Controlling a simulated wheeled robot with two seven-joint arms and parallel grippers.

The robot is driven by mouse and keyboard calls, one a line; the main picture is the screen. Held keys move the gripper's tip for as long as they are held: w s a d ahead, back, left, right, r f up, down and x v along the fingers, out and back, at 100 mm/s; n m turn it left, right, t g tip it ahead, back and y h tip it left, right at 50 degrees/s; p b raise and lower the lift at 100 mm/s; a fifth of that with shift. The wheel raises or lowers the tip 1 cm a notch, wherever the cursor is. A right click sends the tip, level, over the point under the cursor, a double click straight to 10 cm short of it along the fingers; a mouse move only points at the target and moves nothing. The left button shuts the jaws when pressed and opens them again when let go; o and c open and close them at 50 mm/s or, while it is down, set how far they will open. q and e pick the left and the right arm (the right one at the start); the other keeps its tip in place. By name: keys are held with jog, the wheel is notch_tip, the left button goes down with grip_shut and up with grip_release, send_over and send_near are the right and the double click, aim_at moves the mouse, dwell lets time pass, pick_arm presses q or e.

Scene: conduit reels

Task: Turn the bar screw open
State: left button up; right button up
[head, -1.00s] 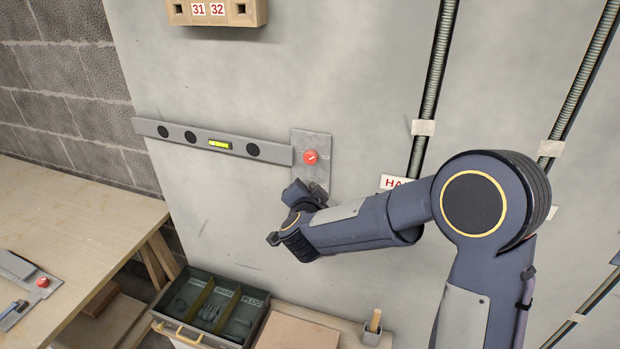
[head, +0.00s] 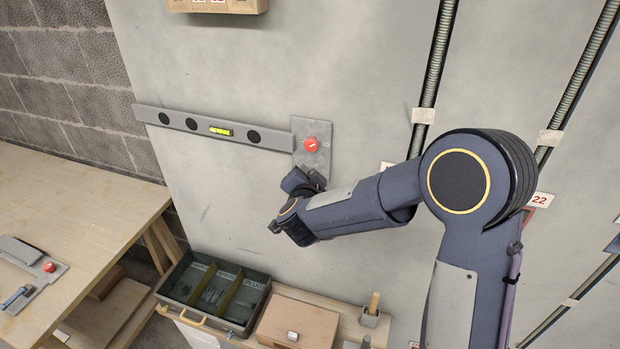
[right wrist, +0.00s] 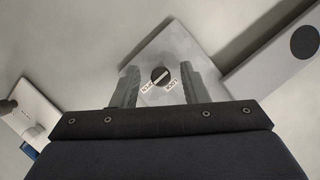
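A grey plate (head: 324,130) is fixed to the wall at the right end of a grey bar (head: 272,147). A red knob (head: 311,145) with a pale mark sits on its upper part. In the right wrist view the plate (right wrist: 170,40) carries a dark round slotted screw (right wrist: 160,76) with a pale slanted line. Two small white labels beside it are hard to read. My right gripper (right wrist: 163,85) is open, one finger on each side of the screw, apart from it. In the head view my arm hides the screw. My left gripper is not in view.
A divided tray (head: 243,328) and a brown box (head: 296,326) stand on a low shelf. A wooden table (head: 60,215) is at left. Ribbed conduits (head: 436,65) run down the wall at right. A beige box (head: 217,5) is at the top.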

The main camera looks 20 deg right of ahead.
jog(key=b+v, duration=0.1)
jog(key=v, duration=0.6)
jog(key=shift+s, duration=0.35)
jog(key=shift+a+r, duration=0.1)
jog(key=shift+r, duration=0.05)
